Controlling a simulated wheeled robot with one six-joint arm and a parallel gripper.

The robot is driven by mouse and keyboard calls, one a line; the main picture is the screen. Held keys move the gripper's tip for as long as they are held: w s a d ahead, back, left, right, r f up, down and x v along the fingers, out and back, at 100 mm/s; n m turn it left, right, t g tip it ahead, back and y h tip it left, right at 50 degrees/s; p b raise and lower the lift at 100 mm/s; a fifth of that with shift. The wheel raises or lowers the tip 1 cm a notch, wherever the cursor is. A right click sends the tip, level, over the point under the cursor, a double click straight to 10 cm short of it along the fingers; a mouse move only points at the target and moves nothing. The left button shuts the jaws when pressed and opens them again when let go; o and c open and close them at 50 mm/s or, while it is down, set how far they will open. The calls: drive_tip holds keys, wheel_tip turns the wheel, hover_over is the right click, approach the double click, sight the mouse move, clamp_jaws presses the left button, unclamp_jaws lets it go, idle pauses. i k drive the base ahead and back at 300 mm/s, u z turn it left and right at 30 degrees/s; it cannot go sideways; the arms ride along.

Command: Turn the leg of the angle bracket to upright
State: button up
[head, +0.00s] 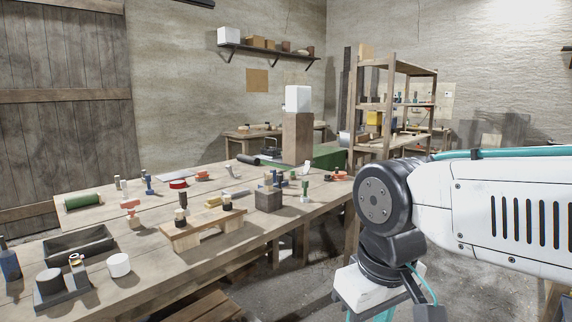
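I cannot make out the angle bracket for certain. A small pale bent piece (228,167) stands toward the back of the long wooden workbench (130,264) and may be it, but it is too small to tell. A short grey bar-like piece (235,192) lies nearer the middle of the bench. My arm links are apart from both, to their right.
A small wooden stand with dark-topped pegs (203,231), a grey block (267,199), an open dark tray (80,246) and a white cylinder (119,265) crowd the bench. A tall wooden post (296,138) stands behind. A shelf rack (398,100) is beyond.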

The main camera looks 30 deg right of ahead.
sight(229, 167)
drive_tip(key=z, duration=0.85)
drive_tip(key=i, duration=0.75)
drive_tip(key=z, duration=0.8)
drive_tip(key=i, duration=2.2)
drive_tip(key=u, duration=1.5)
drive_tip(key=i, duration=0.7)
drive_tip(key=u, duration=0.85)
